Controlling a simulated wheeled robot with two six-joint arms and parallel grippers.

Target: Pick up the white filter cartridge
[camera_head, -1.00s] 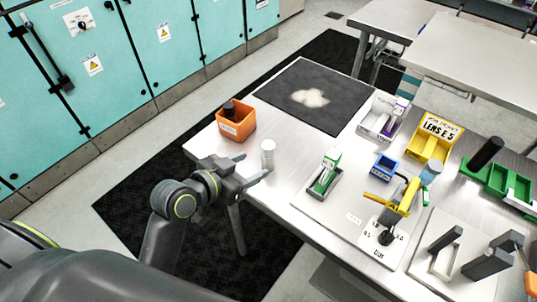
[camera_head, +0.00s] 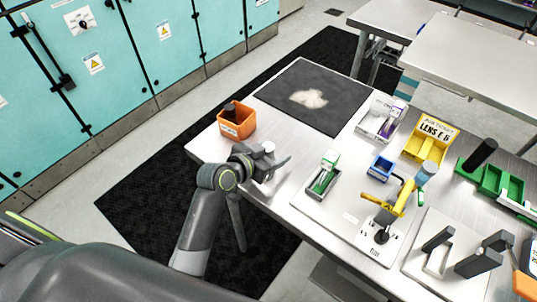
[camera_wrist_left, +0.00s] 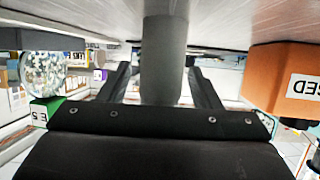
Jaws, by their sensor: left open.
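The white filter cartridge (camera_head: 268,147) stands upright near the left front edge of the steel table; my gripper hides most of its lower part in the head view. My left gripper (camera_head: 273,165) is open, reaching in low over the table at the cartridge. In the left wrist view, which looks upside down, a grey shaded upright cylinder (camera_wrist_left: 164,55), seemingly the cartridge, stands between the two spread fingers. A gap shows on each side of it. My right gripper is not in view.
An orange bin (camera_head: 250,124) with a dark item stands just behind and left of the gripper. A dark mat (camera_head: 290,88) with a pale patch lies behind. A small tray (camera_head: 316,194) with a green-and-white item is to the right. Yellow, blue and green bins fill the right side.

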